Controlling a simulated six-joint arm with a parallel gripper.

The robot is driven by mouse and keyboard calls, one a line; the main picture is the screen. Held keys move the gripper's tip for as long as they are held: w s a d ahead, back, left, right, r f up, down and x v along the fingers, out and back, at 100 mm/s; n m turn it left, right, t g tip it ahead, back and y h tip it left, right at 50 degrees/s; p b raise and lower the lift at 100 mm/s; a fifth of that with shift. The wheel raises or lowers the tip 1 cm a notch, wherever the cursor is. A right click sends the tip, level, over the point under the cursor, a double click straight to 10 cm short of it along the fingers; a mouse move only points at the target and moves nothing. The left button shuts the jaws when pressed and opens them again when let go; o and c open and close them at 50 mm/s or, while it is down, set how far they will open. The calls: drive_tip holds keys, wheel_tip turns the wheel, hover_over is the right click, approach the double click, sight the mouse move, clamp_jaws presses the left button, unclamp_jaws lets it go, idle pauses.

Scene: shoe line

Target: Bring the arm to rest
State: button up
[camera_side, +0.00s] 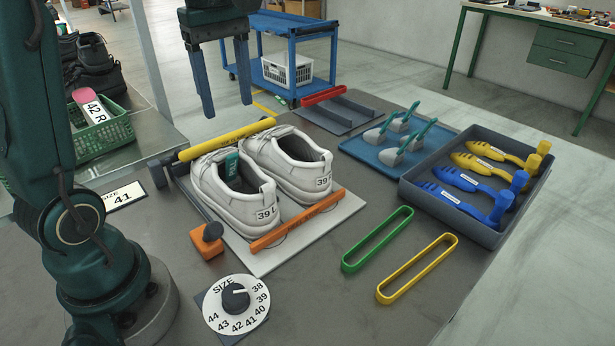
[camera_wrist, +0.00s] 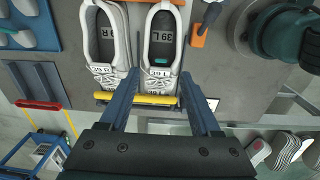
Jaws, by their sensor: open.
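My gripper (camera_side: 227,110) hangs in the air, fingers pointing down, behind and above the yellow bar at the far end of the shoes. Two white shoes, marked 39 L (camera_side: 225,195) and 39 R (camera_side: 290,165), stand side by side on a pale board (camera_side: 335,210). The yellow bar (camera_side: 225,140) lies across their toe end and an orange bar (camera_side: 297,220) across their heels.
A size dial (camera_side: 236,305) and an orange block (camera_side: 206,242) are at the front left. Green (camera_side: 377,240) and yellow (camera_side: 417,268) loops lie at the right. A grey tray (camera_side: 470,222) of yellow and blue shoe forms and a blue tray (camera_side: 370,155) stand behind them.

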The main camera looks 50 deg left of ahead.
drive_tip(key=s+d+f+m+t, duration=0.5)
drive_tip(key=s+d+m, duration=0.3)
drive_tip(key=m, duration=0.9)
drive_tip(key=shift+s+d+f+m, duration=0.35)
drive_tip(key=shift+d+f+m, duration=0.05)
drive_tip(key=shift+d+f, duration=0.35)
